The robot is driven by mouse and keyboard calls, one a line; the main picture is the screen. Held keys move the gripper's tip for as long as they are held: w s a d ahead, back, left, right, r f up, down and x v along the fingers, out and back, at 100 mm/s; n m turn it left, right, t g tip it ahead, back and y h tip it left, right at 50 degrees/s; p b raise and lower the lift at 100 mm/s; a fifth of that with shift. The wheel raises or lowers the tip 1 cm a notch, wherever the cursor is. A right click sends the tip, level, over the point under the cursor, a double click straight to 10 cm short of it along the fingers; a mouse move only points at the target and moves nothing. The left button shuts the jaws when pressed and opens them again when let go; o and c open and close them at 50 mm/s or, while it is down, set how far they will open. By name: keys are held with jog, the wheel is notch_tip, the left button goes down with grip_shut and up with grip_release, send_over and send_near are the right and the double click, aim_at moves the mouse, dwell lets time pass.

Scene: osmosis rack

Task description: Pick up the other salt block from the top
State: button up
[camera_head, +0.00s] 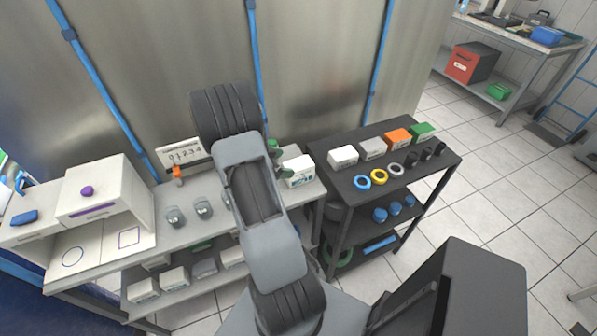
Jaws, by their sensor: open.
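A white block (299,171) with a small label stands on the right end of the light bench top (141,231). My gripper (279,165) is at its left side, mostly hidden behind my arm; green finger parts show beside the block, and the jaws are open. I cannot tell whether they touch it. A white block (343,157) and a paler grey-white block (373,148) stand on the dark cart's top (335,185). More pale blocks (175,280) sit on the bench's lower shelf. The labels are too small to read, so I cannot tell which are salt.
An orange block (398,137) and a green block (422,132) continue the cart's row, with rings (379,177) and black cylinders (411,160) in front. Two grey knobs (203,208) and a white cabinet (104,190) stand on the bench. A steel wall rises behind.

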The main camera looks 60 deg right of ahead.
aim_at(296, 164)
jog(key=shift+f+p+x, duration=0.2)
jog(key=shift+p+x, duration=0.25)
jog(key=shift+x, duration=2.35)
jog(key=shift+w+a, duration=0.1)
jog(key=c, duration=1.7)
jog(key=shift+r, duration=0.25)
